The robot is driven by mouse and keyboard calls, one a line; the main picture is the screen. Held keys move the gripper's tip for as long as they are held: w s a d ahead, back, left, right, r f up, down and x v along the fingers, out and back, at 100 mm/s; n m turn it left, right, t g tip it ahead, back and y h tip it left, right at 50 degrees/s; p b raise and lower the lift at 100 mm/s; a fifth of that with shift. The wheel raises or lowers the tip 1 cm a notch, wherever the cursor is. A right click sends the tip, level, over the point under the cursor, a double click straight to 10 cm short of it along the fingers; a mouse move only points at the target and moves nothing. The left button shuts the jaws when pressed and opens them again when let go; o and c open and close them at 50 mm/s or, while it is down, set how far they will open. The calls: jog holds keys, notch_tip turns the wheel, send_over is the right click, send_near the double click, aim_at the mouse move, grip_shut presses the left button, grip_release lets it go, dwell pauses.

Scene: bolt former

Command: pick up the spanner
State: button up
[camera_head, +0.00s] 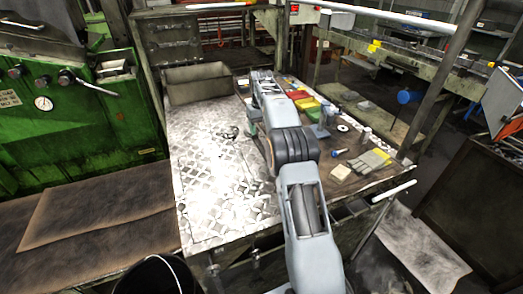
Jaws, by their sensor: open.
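I cannot clearly make out a spanner. A small dark metal item (228,132) lies on the bright tread-plate part of the workbench (205,190), too small to identify. My arm reaches from the bottom of the picture over the bench. My gripper (250,129) is only partly visible beside the forearm, low over the bench and just right of the dark item. Its jaws are open, and I see nothing held. The arm hides part of the bench behind it.
Red, yellow and green items (306,103) lie on the dark right half of the bench. Gloves (369,160) and a pale block (340,172) lie near its right edge. A grey bin (195,84) stands at the back. A green machine (70,110) is left. The near tread plate is clear.

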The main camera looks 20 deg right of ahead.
aim_at(261, 147)
jog(key=shift+f, duration=4.1)
grip_shut()
jog(key=shift+r, duration=0.1)
